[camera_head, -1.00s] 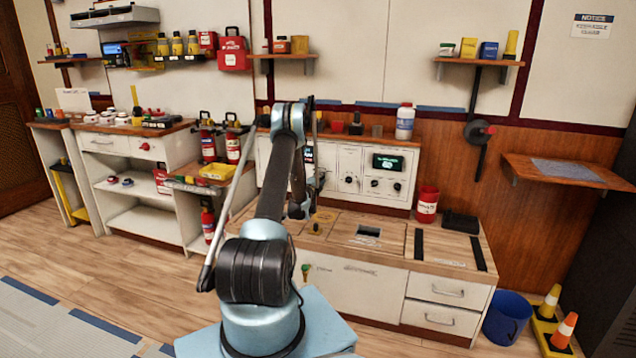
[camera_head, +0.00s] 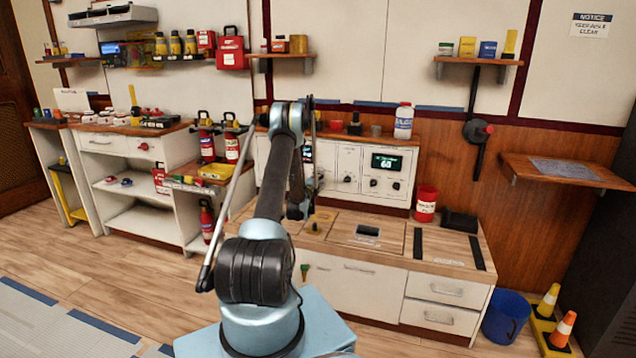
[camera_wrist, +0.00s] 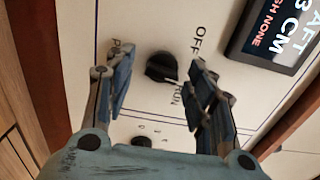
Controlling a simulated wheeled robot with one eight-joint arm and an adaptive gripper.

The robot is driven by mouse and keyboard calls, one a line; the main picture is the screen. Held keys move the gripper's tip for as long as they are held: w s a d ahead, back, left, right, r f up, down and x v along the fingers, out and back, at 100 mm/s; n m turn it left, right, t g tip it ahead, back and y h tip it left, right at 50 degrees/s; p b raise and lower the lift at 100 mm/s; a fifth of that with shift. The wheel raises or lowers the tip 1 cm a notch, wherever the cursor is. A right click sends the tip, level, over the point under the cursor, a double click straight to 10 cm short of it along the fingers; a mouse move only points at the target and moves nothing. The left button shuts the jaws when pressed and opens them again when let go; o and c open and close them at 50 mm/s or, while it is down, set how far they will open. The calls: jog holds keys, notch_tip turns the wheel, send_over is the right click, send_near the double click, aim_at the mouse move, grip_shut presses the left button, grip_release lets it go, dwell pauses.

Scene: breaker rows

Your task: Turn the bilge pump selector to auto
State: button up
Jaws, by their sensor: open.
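The white breaker panel (camera_head: 348,155) stands on the bench behind my arm. In the wrist view, a black selector knob (camera_wrist: 162,67) sits on the white panel, with "OFF" and "RUN" printed on its right and a partly hidden label starting with "P" on its left. I cannot read "auto" or a bilge pump label. My gripper (camera_wrist: 163,70) is open, its two fingers on either side of the knob in the picture. I cannot tell whether they touch it. In the head view, my arm hides most of the gripper and this knob.
A dark display (camera_wrist: 275,35) lies right of the knob in the wrist view. Another dark knob (camera_wrist: 142,141) is partly hidden by my gripper. In the head view, a second display (camera_head: 387,162) has knobs below it. A white bottle (camera_head: 404,122) and a red cup (camera_head: 426,204) are nearby.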

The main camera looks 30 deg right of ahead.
jog(key=v, duration=0.6)
jog(key=shift+s+a, duration=0.25)
